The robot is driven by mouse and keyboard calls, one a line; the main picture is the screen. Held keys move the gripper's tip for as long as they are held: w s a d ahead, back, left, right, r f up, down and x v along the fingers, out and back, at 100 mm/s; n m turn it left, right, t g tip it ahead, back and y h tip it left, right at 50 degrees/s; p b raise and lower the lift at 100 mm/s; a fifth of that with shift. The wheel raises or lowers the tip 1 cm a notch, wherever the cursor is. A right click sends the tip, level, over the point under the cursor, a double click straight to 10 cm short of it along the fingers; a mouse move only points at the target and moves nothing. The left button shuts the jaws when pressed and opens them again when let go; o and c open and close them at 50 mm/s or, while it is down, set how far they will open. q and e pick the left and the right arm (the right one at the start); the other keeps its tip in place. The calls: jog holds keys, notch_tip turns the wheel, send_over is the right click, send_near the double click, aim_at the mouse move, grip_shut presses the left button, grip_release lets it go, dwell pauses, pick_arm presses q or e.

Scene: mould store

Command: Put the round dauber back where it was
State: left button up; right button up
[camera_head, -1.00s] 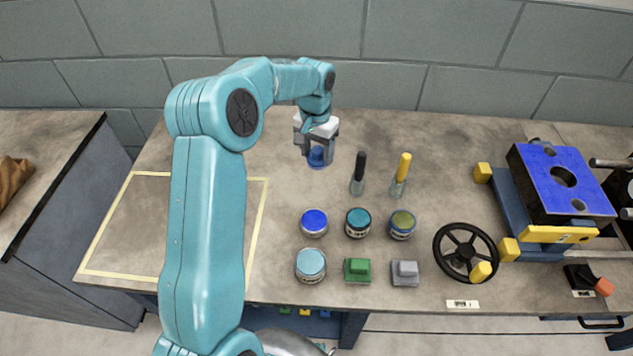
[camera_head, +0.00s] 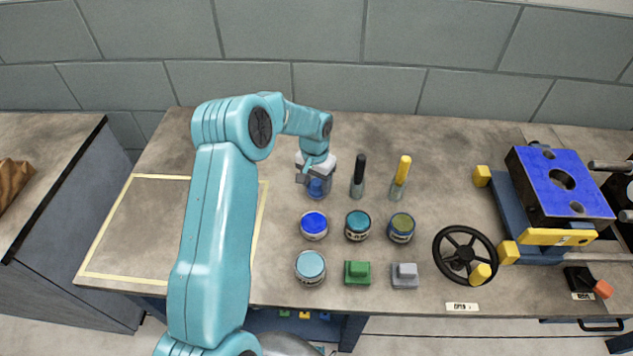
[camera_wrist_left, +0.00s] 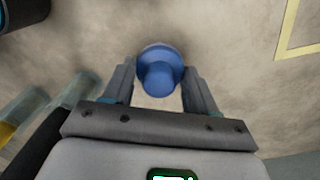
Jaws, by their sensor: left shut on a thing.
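The round dauber is blue, with a rounded knob above a wider round part. My left gripper (camera_head: 317,181) is shut on the round dauber (camera_head: 318,188), in line with two upright tools and just left of them. In the left wrist view the round dauber (camera_wrist_left: 158,72) sits between the two fingertips (camera_wrist_left: 160,88). The fingers hide part of it in the head view. I cannot tell whether its underside touches the bench. My right gripper is not in view.
A black-handled tool (camera_head: 359,172) and a yellow-handled tool (camera_head: 402,172) stand close to the right. A blue-topped tin (camera_head: 314,224) is just in front, with several tins and blocks nearby. A taped rectangle (camera_head: 130,178) lies left. The bench behind is clear.

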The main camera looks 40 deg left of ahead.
aim_at(315, 181)
pick_arm(q)
jog(key=o, duration=1)
jog(key=shift+w+f, duration=0.1)
jog(key=shift+f, duration=0.1)
jog(key=shift+r, duration=0.1)
jog(key=r, duration=1.2)
jog(key=shift+a+r, duration=0.15)
jog(key=shift+a, duration=0.05)
